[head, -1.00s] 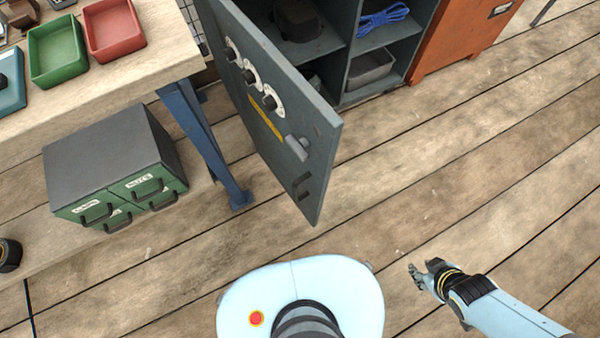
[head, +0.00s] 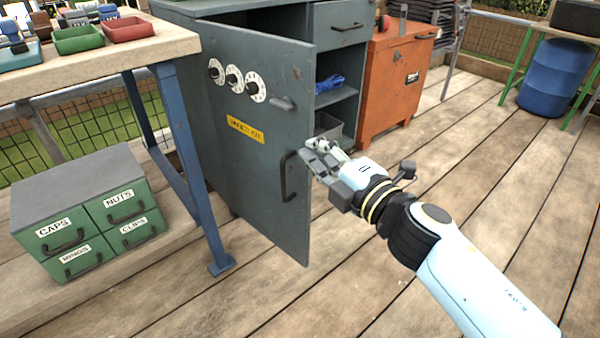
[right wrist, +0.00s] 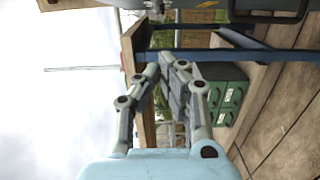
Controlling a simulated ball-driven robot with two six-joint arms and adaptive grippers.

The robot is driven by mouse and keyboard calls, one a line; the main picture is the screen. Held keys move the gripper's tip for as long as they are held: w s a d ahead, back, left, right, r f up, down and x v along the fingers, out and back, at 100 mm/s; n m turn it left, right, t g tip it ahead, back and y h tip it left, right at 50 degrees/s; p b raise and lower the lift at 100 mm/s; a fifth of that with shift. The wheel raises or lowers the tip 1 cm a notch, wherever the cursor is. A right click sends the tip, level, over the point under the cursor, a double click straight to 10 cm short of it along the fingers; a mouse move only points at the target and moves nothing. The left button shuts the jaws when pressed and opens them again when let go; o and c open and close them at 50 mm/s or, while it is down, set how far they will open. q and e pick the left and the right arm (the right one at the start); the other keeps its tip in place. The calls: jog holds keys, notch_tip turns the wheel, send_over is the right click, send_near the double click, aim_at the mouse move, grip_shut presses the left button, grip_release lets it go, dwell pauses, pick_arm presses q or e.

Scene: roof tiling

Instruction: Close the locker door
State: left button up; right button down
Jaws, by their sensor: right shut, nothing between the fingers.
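The grey locker door (head: 254,180) stands open toward me in the head view. It has three dials, a yellow label, a small lever (head: 284,103) and a dark pull handle (head: 288,178) near its free edge. Behind it is the grey locker (head: 250,22) with open shelves. My right gripper (head: 312,150) is shut and empty, in front of the door's free edge in the picture, close to the pull handle. I cannot tell whether it touches the door. In the right wrist view its fingers (right wrist: 168,62) are together. My left gripper is not in view.
A workbench (head: 110,62) with trays stands at the left, its blue leg (head: 192,170) near the door. A green drawer cabinet (head: 95,215) sits below it. An orange cabinet (head: 395,85) stands right of the locker.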

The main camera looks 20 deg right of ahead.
aim_at(300, 125)
jog(key=w, duration=0.4)
jog(key=w+f+b, duration=0.1)
jog(key=w, duration=0.3)
jog(key=w+f+b, duration=0.1)
jog(key=w, duration=0.3)
jog(key=shift+d+f, duration=0.1)
jog(key=shift+d, duration=0.3)
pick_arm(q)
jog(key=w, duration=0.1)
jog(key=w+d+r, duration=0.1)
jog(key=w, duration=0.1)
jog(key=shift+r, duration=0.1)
pick_arm(e)
jog(key=shift+w+d, duration=0.15)
jog(key=shift+d, duration=0.1)
